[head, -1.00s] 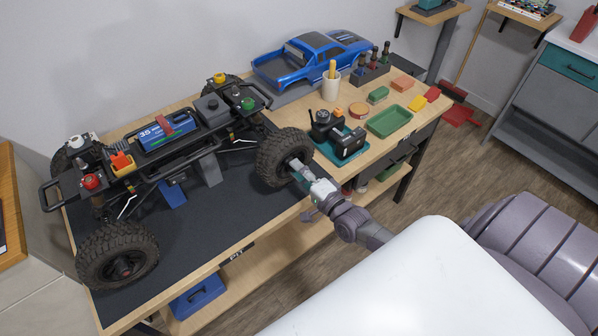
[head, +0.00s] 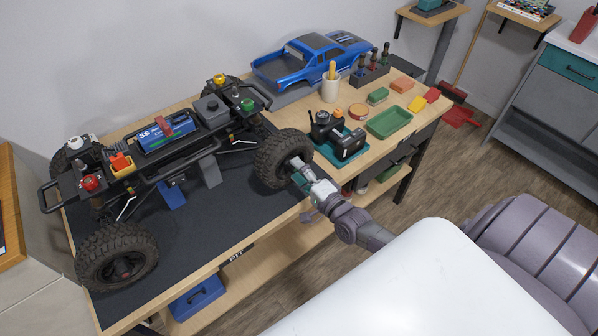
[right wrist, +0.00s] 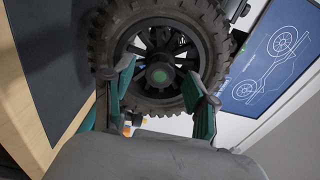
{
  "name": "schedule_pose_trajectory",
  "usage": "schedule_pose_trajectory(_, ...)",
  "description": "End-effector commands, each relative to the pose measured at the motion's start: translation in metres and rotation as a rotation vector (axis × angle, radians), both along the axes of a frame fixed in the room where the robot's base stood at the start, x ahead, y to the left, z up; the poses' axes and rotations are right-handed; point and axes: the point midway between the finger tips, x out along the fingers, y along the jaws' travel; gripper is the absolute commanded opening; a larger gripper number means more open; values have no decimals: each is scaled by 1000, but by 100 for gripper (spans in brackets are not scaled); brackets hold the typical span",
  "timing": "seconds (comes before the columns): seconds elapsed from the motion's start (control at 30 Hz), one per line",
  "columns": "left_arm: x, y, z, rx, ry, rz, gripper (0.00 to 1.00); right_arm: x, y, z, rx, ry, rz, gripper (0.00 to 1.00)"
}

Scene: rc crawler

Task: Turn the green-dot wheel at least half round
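The green-dot wheel (head: 270,160) is the black knobbly tyre at the crawler's near right corner. My right gripper (head: 297,166) is at the outer face of this wheel. In the right wrist view the fingers of this gripper (right wrist: 160,82) are apart, one on each side of the hub, over the lower part of the wheel. I cannot tell whether they touch it. The crawler chassis (head: 210,105) is propped on a grey stand (head: 208,168). My left gripper is out of view.
A dark mat (head: 195,240) covers the bench's left part. A teal stand with a black device (head: 345,142), a green tray (head: 389,122) and a cup (head: 331,88) stand right of the wheel. The blue truck body (head: 312,58) lies behind. Another wheel (head: 118,258) is at the near left.

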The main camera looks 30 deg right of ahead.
Motion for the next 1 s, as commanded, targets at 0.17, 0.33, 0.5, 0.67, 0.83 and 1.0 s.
schedule_pose_trajectory(0.17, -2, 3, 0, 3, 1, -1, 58, -3, 0, 0, 0, 1, 0, 58)
schedule_pose_trajectory(0.33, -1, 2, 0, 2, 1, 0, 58, -24, -1, -2, 0, 4, 1, 58)
schedule_pose_trajectory(0.5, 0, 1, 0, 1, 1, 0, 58, -61, -5, -2, -1, 6, 1, 58)
schedule_pose_trajectory(0.67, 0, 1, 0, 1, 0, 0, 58, -93, -7, -1, 0, 4, 1, 58)
schedule_pose_trajectory(0.83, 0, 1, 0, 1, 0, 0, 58, -114, -9, -1, 0, 1, 0, 58)
schedule_pose_trajectory(1.0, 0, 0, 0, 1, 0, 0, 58, -120, -10, 0, 0, 1, 0, 58)
